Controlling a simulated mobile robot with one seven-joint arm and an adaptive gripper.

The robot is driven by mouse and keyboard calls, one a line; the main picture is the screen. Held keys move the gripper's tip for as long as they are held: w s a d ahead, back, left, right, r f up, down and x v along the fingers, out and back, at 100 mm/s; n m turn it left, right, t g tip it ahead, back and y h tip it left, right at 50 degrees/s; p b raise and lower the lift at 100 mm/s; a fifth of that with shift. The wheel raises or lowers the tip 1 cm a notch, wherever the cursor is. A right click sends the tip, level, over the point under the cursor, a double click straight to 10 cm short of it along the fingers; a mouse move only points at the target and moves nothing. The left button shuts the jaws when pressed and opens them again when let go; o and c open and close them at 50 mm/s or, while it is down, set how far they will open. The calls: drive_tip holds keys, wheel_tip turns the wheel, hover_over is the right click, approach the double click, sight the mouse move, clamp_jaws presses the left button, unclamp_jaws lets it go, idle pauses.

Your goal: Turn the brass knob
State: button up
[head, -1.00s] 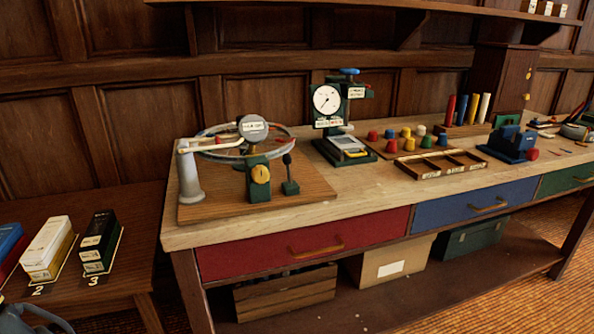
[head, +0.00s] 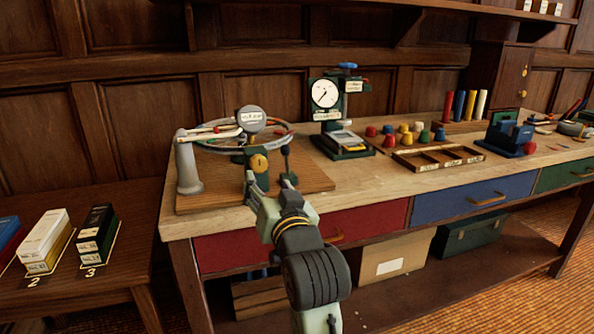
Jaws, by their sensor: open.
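The brass knob (head: 259,163) is a round yellow disc on the front of a small dark green block, on a wooden board at the left end of the workbench. My gripper (head: 268,181) is open, its two fingers pointing at the bench, just in front of and below the knob. I see no contact with the knob. The gripper and arm hide the lower part of the green block and part of the board's front edge.
A small black-knobbed lever (head: 285,155) stands right of the brass knob. A dial gauge stand (head: 326,105) is to the right, then coloured pegs and an open wooden tray (head: 437,160).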

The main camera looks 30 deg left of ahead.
sight(260, 166)
drive_tip(key=x, duration=0.3)
drive_tip(key=p+x, duration=0.1)
drive_tip(key=x, duration=0.3)
drive_tip(key=p+x, duration=0.1)
drive_tip(key=x, duration=0.2)
drive_tip(key=shift+w+a+f, duration=0.1)
drive_tip(key=shift+w+f, duration=0.2)
drive_tip(key=shift+w, duration=0.2)
drive_tip(key=shift+c, duration=0.4)
drive_tip(key=c, duration=1.1)
